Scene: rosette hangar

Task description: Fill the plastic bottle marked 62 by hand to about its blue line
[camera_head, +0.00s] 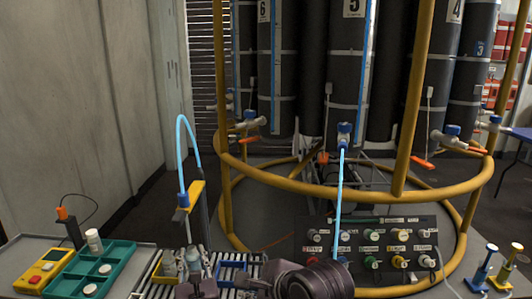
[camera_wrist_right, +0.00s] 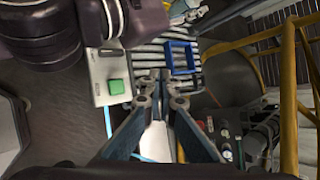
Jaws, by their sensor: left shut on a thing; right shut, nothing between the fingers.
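A clear plastic bottle (camera_head: 194,262) stands upright at my left gripper (camera_head: 197,287), low in the head view; its marking and blue line are too small to read. My left gripper is shut on it, with the fingers partly cut off by the frame edge. A light blue hose (camera_head: 183,130) arches down to a blue fitting (camera_head: 183,200) on a yellow bracket (camera_head: 197,190), above the bottle. My right gripper (camera_wrist_right: 163,88) is shut and empty in the right wrist view. A grey box with a green button (camera_wrist_right: 116,87) lies left of its fingertips.
A teal tray (camera_head: 75,268) with white-capped bottles and a yellow meter (camera_head: 45,272) sit at left. A yellow bin (camera_head: 160,272) and a blue bin (camera_head: 232,268) lie on the slatted surface. A yellow ring frame (camera_head: 300,187) and a connector panel (camera_head: 370,240) stand behind.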

